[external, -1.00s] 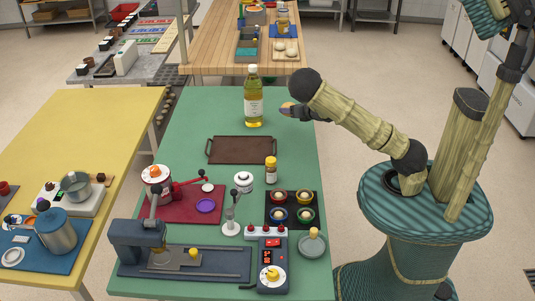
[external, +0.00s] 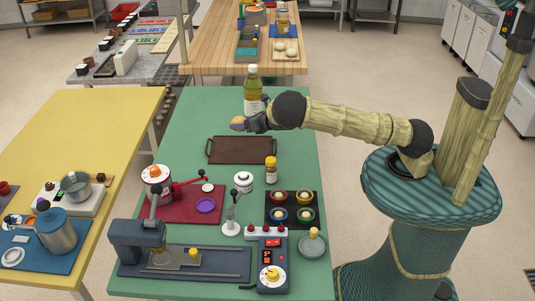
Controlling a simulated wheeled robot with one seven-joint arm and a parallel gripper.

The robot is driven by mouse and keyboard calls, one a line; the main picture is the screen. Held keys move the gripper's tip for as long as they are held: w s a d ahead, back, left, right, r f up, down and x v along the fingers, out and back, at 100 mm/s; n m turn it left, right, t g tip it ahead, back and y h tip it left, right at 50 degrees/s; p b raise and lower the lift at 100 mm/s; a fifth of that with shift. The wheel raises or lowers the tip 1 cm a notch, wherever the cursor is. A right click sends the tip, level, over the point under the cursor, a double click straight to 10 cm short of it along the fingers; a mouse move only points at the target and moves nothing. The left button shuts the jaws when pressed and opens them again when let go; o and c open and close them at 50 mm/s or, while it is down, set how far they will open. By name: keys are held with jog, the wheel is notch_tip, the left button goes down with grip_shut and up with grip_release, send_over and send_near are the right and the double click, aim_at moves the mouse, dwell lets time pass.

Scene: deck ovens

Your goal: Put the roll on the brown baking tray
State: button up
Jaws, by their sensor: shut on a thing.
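The brown baking tray (external: 240,151) lies flat on the green table, with a handle at each end, and looks empty. My gripper (external: 243,124) is above the tray's far edge, reaching in from the right. It is shut on the roll (external: 237,124), a small tan-orange piece showing at the left tip of the fingers. The roll is held apart from the tray, and its far side is hidden by the fingers.
A tall oil bottle (external: 252,90) stands just behind my gripper, partly hidden by it. A small yellow-labelled jar (external: 271,170) stands near the tray's front right corner. A black mat with several small bowls (external: 280,196) lies nearer. Green table left of the tray (external: 182,130) is clear.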

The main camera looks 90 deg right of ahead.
send_over(244, 150)
jog(key=shift+d+f+p, duration=0.1)
jog(key=shift+f+p, duration=0.35)
jog(key=shift+f, duration=2.65)
jog(key=shift+f+p, duration=0.3)
jog(key=shift+f, duration=1.55)
jog(key=shift+f, duration=0.1)
jog(key=shift+f, duration=0.15)
jog(key=o, duration=0.9)
jog(key=shift+o, duration=0.2)
